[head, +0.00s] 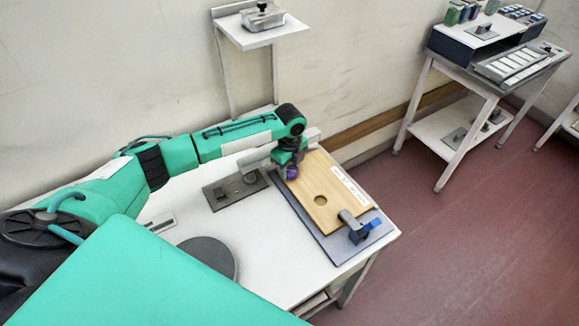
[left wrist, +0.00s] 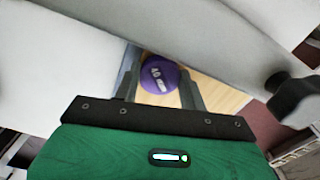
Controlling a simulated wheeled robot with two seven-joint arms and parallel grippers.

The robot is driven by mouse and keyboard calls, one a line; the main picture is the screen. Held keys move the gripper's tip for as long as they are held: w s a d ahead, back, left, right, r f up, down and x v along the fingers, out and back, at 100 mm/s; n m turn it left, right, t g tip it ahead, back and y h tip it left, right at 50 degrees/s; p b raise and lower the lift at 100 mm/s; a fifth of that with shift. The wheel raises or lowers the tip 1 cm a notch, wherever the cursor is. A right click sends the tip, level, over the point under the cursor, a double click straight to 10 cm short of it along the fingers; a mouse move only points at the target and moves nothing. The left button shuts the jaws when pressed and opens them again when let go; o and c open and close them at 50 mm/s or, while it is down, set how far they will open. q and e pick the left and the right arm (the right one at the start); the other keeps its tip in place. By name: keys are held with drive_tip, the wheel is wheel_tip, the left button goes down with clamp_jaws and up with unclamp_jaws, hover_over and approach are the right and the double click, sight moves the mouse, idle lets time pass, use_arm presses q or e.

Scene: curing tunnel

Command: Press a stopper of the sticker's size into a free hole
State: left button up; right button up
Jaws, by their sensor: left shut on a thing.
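My left gripper (head: 287,164) is shut on a purple stopper (head: 292,173), pointing down at the far left end of a wooden board (head: 325,180). In the left wrist view the stopper (left wrist: 160,74) sits between the two fingers (left wrist: 160,92), with a white marking too blurred to read surely. I cannot tell whether it touches the board or whether a hole lies under it. An open round hole (head: 320,200) shows nearer the board's middle. A white sticker (head: 350,186) with small print runs along the right edge. My right gripper is not in view.
A clamp with a blue handle (head: 371,224) holds the board's near corner on a grey base plate (head: 345,249). A dark plate with fittings (head: 222,195) and a grey disc (head: 212,256) lie left on the white table. A wall shelf (head: 262,38) stands behind.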

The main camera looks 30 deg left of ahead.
use_arm(q)
drive_tip(key=shift+f, duration=0.2)
drive_tip(key=o, duration=1)
drive_tip(key=shift+o, duration=0.6)
drive_tip(key=o, duration=0.3)
drive_tip(key=shift+o, duration=0.2)
drive_tip(key=shift+r+p, duration=3.4)
drive_tip(key=shift+r, duration=0.1)
